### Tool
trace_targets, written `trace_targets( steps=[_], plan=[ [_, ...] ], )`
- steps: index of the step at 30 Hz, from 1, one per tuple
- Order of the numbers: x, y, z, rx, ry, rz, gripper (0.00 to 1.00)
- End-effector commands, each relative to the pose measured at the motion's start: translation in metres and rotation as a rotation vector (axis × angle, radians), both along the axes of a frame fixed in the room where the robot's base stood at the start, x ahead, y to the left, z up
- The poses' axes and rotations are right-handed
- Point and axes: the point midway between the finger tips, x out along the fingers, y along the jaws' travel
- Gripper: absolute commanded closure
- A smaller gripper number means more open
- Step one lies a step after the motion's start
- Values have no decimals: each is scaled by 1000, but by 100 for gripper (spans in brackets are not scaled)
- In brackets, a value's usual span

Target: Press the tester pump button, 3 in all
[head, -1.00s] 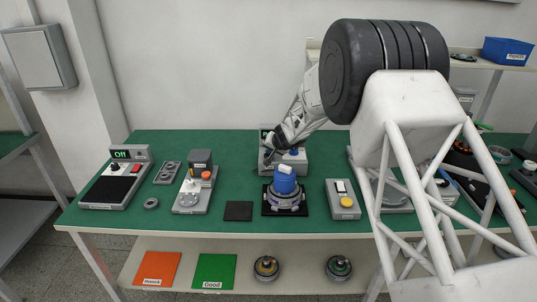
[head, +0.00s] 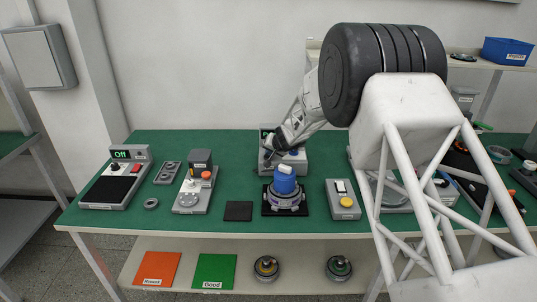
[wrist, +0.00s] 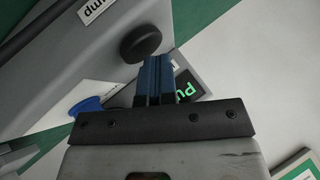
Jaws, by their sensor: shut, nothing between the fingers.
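The tester (head: 295,166) is a grey box at the back middle of the green table, behind a blue-topped motor. In the wrist view, its sloped grey face (wrist: 60,65) carries a round black button (wrist: 141,43) near a label that seems to read "Pump" upside down. A dark display (wrist: 187,84) with green letters is partly hidden behind my fingers. My gripper (head: 268,156) is at the tester's left part. In the wrist view, my gripper (wrist: 154,60) has its blue fingers together and empty, with their tips close beside the button. I cannot tell whether they touch it.
The blue-capped motor (head: 285,188) stands on a black pad in front of the tester. A box with a yellow button (head: 346,201) is to its right, a black square pad (head: 238,211) to its left. A device showing "Off" (head: 120,178) is at the far left.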

Motion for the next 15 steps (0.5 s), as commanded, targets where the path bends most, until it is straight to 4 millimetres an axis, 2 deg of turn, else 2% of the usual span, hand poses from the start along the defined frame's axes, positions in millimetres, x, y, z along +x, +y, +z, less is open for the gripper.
trace_targets(
  steps=[8, 15],
  plan=[
    [-1, 0, 0, 0, 2, -1, 100],
    [-1, 0, 7, -1, 2, 1, 100]
  ],
)
